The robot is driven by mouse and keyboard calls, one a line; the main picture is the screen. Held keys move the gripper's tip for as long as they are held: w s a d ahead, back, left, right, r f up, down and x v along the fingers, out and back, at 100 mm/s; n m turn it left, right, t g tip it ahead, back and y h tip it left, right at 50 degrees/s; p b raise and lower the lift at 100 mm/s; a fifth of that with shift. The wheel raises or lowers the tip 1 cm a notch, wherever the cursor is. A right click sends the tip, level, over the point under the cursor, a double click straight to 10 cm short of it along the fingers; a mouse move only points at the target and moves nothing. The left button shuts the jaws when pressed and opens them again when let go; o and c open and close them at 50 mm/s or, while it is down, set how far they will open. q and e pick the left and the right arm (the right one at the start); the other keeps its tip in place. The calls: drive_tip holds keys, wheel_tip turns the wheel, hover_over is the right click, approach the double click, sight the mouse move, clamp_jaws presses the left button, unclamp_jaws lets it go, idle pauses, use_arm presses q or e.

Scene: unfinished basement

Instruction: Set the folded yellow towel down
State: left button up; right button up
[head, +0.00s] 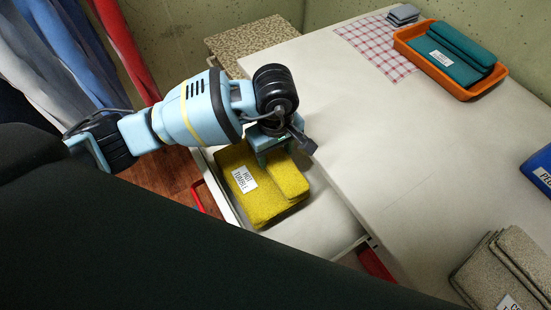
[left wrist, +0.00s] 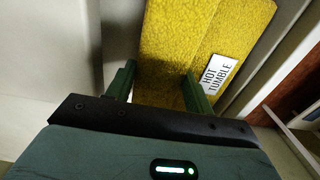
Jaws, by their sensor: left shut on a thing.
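The folded yellow towel (head: 265,207) has a white label reading "HOT TUMBLE" and lies in or just above an open white drawer (head: 322,215) at the table's near side. I cannot tell whether it touches the drawer floor. My left gripper (head: 270,150) comes down over the towel's far end and is shut on it. In the left wrist view the yellow towel (left wrist: 190,35) runs between the two green fingers (left wrist: 160,85), with its label beside the right finger. My right gripper is not in view.
The white tabletop (head: 385,150) is mostly clear beside the drawer. An orange tray (head: 471,96) holds a folded teal towel (head: 455,57) near a red checked cloth (head: 375,45). Grey-beige towels (head: 490,275) and a blue towel (head: 540,165) lie at the right. Cloths hang at the upper left.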

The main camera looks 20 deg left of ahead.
use_arm(q)
drive_tip(key=shift+f, duration=1.85)
drive_tip(key=shift+f, duration=0.15)
drive_tip(key=o, duration=1.1)
wheel_tip(320, 180, up, 12)
drive_tip(key=shift+r, duration=0.2)
